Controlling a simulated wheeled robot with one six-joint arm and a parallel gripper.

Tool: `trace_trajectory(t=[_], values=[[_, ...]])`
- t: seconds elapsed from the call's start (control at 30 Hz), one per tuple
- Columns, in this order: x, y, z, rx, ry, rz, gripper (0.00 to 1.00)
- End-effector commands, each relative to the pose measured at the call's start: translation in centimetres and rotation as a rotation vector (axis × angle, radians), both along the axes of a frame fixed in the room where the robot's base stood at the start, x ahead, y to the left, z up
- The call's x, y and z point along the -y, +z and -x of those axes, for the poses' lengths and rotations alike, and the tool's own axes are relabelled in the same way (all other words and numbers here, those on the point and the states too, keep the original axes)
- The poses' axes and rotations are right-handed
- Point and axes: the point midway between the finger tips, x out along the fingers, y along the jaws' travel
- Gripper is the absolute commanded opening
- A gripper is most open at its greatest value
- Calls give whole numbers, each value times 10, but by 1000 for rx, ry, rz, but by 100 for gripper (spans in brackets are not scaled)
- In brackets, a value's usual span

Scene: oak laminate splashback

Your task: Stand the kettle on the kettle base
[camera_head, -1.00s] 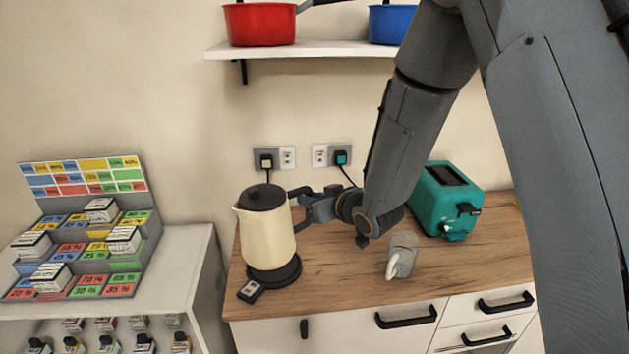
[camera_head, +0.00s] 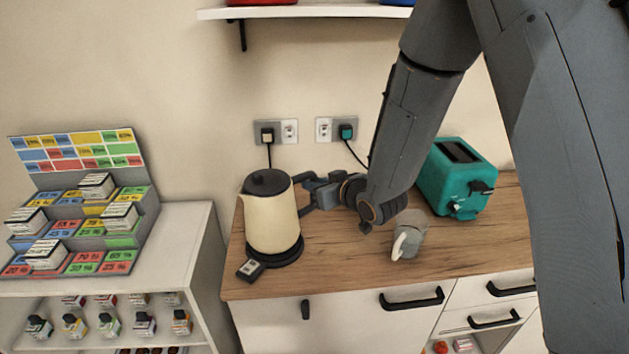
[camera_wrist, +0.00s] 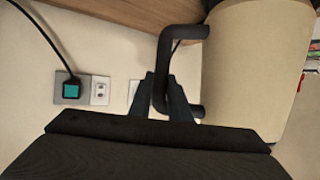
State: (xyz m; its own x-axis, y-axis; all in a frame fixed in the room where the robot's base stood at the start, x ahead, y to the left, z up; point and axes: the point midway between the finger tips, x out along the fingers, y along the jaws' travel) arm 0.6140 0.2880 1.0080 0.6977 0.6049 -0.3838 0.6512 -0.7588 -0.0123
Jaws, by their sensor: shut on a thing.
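The cream kettle (camera_head: 271,222) with a black lid is upright over the round black kettle base (camera_head: 292,252) at the left end of the worktop. Its bottom overlaps the base; I cannot tell whether it rests fully on it or a small gap remains. My gripper (camera_head: 308,191) reaches in from the right and is shut on the kettle's black handle. In the wrist view the fingers (camera_wrist: 168,95) hold the handle (camera_wrist: 185,32), with the kettle body (camera_wrist: 255,70) to the right. The base is not recognisable in that view.
A small dark device with a pale display (camera_head: 250,270) sits at the front of the base. A grey mug (camera_head: 410,238) and a teal toaster (camera_head: 462,180) stand to the right. Wall sockets (camera_head: 281,132) are behind. A stepped display rack (camera_head: 80,215) stands on the white shelf unit at left.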

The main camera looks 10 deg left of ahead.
Motion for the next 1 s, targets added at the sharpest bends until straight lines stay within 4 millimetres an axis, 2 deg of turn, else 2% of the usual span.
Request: trace_trajectory(t=[0.2,1.0], values=[[-1,-8,-1,4,0,-5,0],[1,-8,1,4,-1,-4,0]])
